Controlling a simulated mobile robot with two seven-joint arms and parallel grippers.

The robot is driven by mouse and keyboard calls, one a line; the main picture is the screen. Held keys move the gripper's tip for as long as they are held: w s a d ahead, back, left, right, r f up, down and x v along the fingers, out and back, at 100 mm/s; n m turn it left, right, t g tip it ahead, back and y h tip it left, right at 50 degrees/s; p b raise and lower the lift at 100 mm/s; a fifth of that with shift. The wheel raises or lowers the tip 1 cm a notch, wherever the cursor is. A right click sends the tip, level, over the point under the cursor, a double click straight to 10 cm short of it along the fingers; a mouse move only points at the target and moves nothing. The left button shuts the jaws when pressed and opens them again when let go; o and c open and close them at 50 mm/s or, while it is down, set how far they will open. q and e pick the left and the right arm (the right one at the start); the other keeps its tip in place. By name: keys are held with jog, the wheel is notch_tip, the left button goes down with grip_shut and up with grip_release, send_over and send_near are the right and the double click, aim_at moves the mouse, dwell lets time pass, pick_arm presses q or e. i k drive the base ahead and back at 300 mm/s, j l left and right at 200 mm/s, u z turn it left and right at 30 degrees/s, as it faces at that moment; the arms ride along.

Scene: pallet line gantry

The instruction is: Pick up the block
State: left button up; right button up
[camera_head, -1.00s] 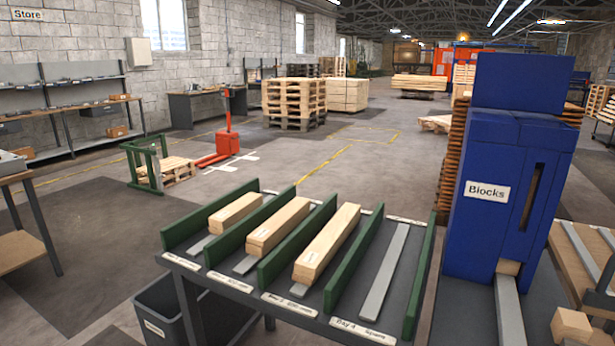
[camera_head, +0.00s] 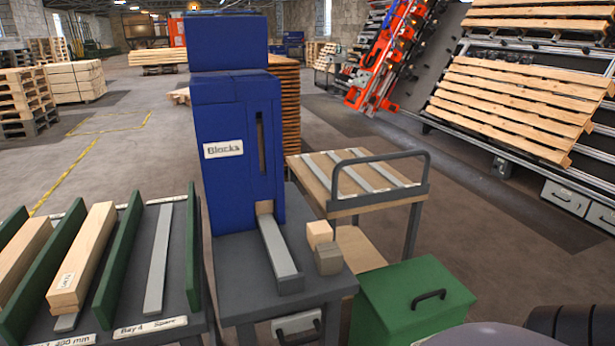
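A pale wooden block (camera_head: 319,234) sits on the dark stand to the right of the blue dispenser marked Blocks (camera_head: 238,180). A greyer block (camera_head: 328,260) sits just in front of it; I cannot tell if they touch. Neither gripper is in view.
A green lidded box (camera_head: 412,300) stands right of the stand. A cart (camera_head: 365,180) with a raised rail stands behind the blocks. A rack with green dividers (camera_head: 120,250) holds timber pieces at left. Pallets lean on a frame (camera_head: 515,105) at back right.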

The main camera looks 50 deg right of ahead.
aim_at(320, 232)
jog(key=l+z, duration=0.1)
jog(key=z, duration=0.85)
jog(key=l+z, duration=0.15)
jog(key=z, duration=0.3)
